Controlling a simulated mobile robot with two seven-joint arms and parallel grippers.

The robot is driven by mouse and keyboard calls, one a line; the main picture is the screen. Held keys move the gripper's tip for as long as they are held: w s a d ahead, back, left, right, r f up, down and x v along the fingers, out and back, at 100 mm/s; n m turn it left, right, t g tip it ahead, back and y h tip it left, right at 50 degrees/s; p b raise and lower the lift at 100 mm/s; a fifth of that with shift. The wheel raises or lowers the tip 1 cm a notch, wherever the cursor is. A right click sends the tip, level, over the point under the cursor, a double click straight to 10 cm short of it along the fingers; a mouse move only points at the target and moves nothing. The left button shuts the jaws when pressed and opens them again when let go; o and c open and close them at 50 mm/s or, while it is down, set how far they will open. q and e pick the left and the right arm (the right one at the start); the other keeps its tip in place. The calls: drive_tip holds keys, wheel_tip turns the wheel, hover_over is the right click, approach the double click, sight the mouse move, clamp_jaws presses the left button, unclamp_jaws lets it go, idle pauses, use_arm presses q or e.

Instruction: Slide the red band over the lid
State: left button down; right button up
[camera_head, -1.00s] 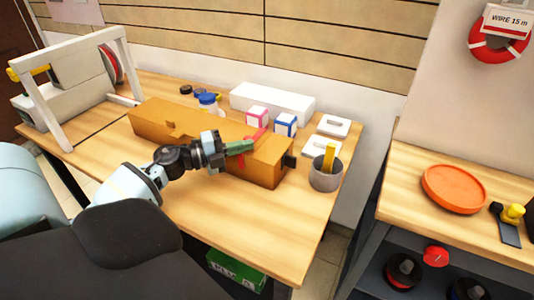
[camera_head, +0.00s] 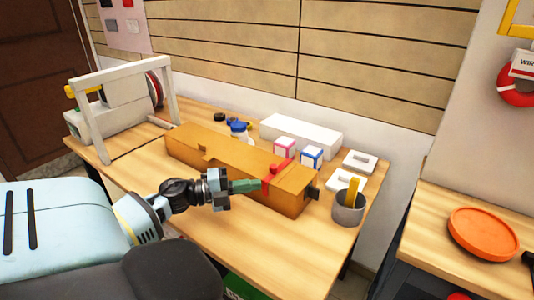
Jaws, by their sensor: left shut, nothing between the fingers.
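A long orange-brown box (camera_head: 225,154) lies on the wooden table in the head view, its lid on top. The red band (camera_head: 279,167) crosses the lid near the box's right end, and part of it shows at the front edge. My left gripper (camera_head: 259,185) is at the front of the box, just left of the band. Its greenish fingers are shut with nothing between them. The tips are at or very near the band; I cannot tell whether they touch it. The fingers hide a little of the box's front. My right gripper is not in view.
A grey cup (camera_head: 348,208) with a yellow item stands right of the box. Two small cartons (camera_head: 312,156) and a white box (camera_head: 300,135) stand behind it. A white frame (camera_head: 94,130) is at the left. The table's front is clear.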

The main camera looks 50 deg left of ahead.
use_arm(q)
drive_tip(key=shift+v, duration=1.5)
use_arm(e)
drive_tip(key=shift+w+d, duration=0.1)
use_arm(q)
drive_tip(key=shift+d, duration=0.1)
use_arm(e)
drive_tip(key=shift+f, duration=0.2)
use_arm(q)
drive_tip(key=shift+s, duration=0.1)
